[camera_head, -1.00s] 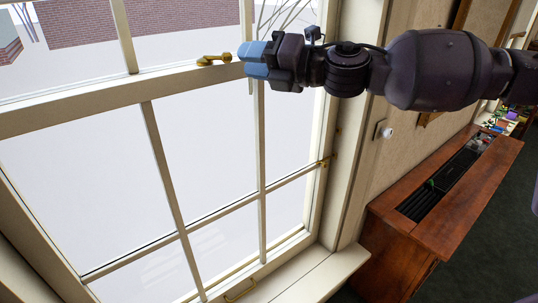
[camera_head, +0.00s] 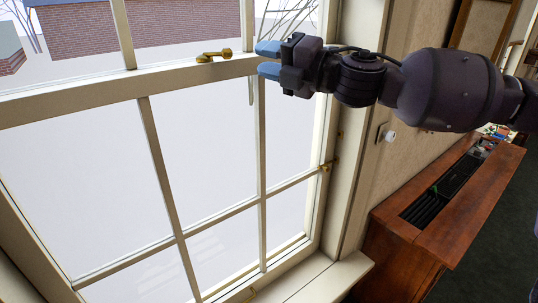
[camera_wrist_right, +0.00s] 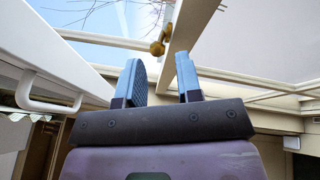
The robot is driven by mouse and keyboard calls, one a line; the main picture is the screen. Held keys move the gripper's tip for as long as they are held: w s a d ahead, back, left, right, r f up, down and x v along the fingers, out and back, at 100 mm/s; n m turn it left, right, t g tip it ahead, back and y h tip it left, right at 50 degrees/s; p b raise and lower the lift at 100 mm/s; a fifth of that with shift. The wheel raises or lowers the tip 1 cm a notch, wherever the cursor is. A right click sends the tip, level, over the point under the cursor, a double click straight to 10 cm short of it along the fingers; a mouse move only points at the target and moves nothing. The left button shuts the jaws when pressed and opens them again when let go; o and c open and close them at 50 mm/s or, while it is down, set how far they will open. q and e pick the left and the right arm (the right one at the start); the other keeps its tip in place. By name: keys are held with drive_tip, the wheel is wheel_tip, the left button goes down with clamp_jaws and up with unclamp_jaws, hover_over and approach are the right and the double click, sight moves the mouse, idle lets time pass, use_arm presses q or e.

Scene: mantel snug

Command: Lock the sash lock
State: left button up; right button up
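The brass sash lock (camera_head: 214,56) sits on the meeting rail of the window (camera_head: 150,92), with its lever pointing left and a round knob at its right end. In the right wrist view the brass lock (camera_wrist_right: 159,46) shows beyond the fingertips, beside the pale rail. My right gripper (camera_head: 267,59) is open and empty, just right of the lock, its blue fingers pointing left and apart from the brass. The fingers also show spread in the right wrist view (camera_wrist_right: 160,80). My left gripper is not in view.
A wooden cabinet (camera_head: 470,215) with a dark slotted top stands at the right. A white knob (camera_head: 388,135) is on the wall beside the window frame. A brass fitting (camera_head: 326,166) is on the right jamb. A white handle (camera_wrist_right: 48,104) shows in the wrist view.

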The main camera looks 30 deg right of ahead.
drive_tip(key=w+f+m+h, duration=0.1)
drive_tip(key=w+f+m, duration=0.1)
drive_tip(key=f+m, duration=0.1)
drive_tip(key=w+d+f+m+h+b, duration=0.1)
drive_tip(key=w+f+m+h, duration=0.1)
drive_tip(key=f+m, duration=0.1)
drive_tip(key=w+f+m+h+b, duration=0.1)
drive_tip(key=w+f+m+h, duration=0.1)
drive_tip(key=m, duration=0.2)
drive_tip(key=shift+d+f+m+t, duration=0.3)
drive_tip(key=shift+d+f+m, duration=0.1)
wheel_tip(320, 180, down, 15)
drive_tip(key=d+m+g+b, duration=0.1)
drive_tip(key=m+g+b, duration=0.1)
drive_tip(key=m+g, duration=0.4)
drive_tip(key=shift+r, duration=0.2)
drive_tip(key=shift+o, duration=0.4)
